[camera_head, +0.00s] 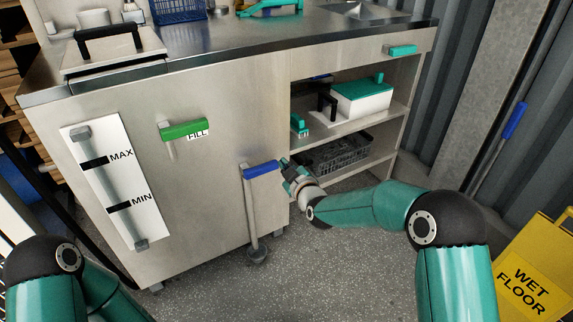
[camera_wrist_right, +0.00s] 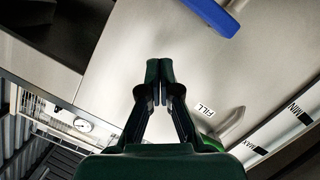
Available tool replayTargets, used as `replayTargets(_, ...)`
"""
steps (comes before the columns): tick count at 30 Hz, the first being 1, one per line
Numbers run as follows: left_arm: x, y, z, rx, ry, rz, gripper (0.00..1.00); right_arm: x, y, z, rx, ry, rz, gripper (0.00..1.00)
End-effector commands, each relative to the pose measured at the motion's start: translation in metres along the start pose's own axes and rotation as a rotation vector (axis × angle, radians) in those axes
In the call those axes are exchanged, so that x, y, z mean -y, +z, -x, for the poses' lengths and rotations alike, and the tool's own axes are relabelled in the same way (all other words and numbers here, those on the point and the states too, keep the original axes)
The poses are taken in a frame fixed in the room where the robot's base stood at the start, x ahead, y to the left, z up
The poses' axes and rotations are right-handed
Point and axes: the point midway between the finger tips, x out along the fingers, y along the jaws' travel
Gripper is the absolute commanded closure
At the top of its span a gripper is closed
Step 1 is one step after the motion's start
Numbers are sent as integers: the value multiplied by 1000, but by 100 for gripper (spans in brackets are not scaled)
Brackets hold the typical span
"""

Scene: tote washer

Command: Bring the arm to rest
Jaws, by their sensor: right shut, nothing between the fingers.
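My right arm (camera_head: 365,207) reaches in from the right in the head view. Its gripper (camera_head: 284,163) is beside the right end of the blue handle (camera_head: 262,169) on the cabinet front. In the right wrist view the gripper's fingertips (camera_wrist_right: 159,70) are together with nothing between them. The blue handle (camera_wrist_right: 212,14) shows there at the top, apart from the fingers. The green FILL handle (camera_head: 186,130) is on the cabinet front further left. My left arm (camera_head: 60,275) shows at the lower left; its gripper is out of view.
The steel cabinet (camera_head: 215,210) carries a MAX/MIN level gauge (camera_head: 105,185). Open shelves (camera_head: 345,125) at right hold a white box (camera_head: 362,100) and a dark crate (camera_head: 338,152). A yellow wet floor sign (camera_head: 530,280) stands at lower right. The grey floor (camera_head: 320,280) in front is clear.

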Motion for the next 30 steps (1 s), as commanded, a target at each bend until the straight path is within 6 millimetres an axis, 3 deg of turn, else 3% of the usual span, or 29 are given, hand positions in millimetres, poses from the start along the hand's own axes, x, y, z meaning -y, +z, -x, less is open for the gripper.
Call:
replayTargets(20,0,0,1,0,0,0,100,-4,6,6,7,5,-2,100)
replayTargets(23,0,0,1,0,0,0,100,-12,28,6,38,17,-12,100)
replayTargets(25,0,0,1,0,0,0,100,-10,57,12,84,7,-25,100)
replayTargets(30,0,0,1,0,0,0,100,38,147,51,262,-106,-101,100)
